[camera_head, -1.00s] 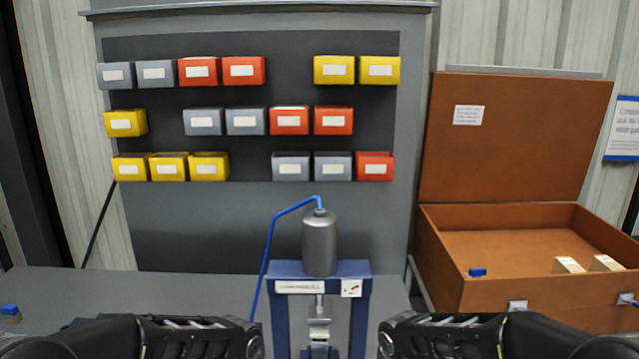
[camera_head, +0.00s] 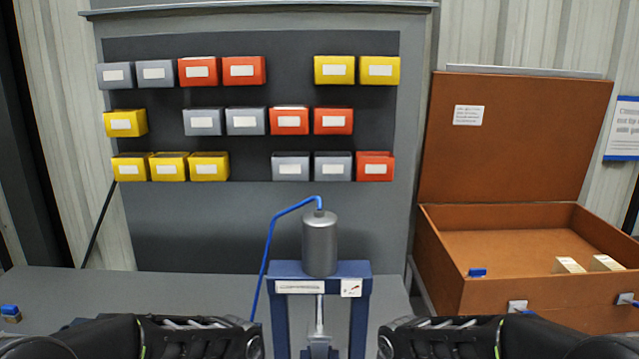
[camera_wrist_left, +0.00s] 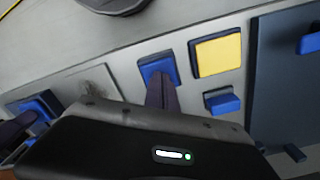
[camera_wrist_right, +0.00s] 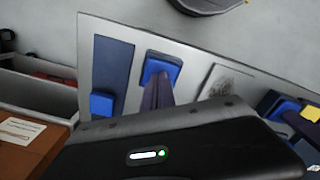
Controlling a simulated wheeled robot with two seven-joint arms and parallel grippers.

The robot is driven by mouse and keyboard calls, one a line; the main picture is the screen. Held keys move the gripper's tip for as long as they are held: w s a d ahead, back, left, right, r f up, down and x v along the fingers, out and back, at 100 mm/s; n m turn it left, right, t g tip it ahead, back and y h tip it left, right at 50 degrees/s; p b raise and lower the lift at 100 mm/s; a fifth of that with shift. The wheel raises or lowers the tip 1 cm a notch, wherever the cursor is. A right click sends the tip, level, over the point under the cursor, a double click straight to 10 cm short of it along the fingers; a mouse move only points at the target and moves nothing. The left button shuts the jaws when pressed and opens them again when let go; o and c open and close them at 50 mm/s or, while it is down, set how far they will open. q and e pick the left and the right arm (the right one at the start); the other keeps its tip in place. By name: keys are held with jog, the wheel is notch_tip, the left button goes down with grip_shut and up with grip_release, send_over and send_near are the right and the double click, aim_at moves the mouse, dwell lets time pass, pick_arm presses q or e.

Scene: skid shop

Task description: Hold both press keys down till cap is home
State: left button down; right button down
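The press has a blue frame (camera_head: 362,305) with a grey cylinder (camera_head: 320,245) on top, and its silver rod (camera_head: 319,313) is extended downward. The cap is not clearly visible; the press's lower part is cut off. In the left wrist view, my left gripper (camera_wrist_left: 162,92) has its fingers together, tips on a blue key (camera_wrist_left: 157,68). In the right wrist view, my right gripper (camera_wrist_right: 157,95) also has its fingers together, tips at the other blue key (camera_wrist_right: 162,67). How far the keys are pushed in is hard to tell.
A yellow square pad (camera_wrist_left: 218,56) and a smaller blue block (camera_wrist_left: 222,102) are beside the left key. An open brown case (camera_head: 560,294) stands right of the press. Several coloured bins (camera_head: 289,121) hang on the back panel (camera_head: 260,230).

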dwell(0.4)
pick_arm(q)
notch_tip(320, 180, up, 8)
dwell(0.9)
pick_arm(e)
jog(key=shift+r, duration=0.1)
notch_tip(320, 180, up, 8)
dwell(0.9)
dwell(1.3)
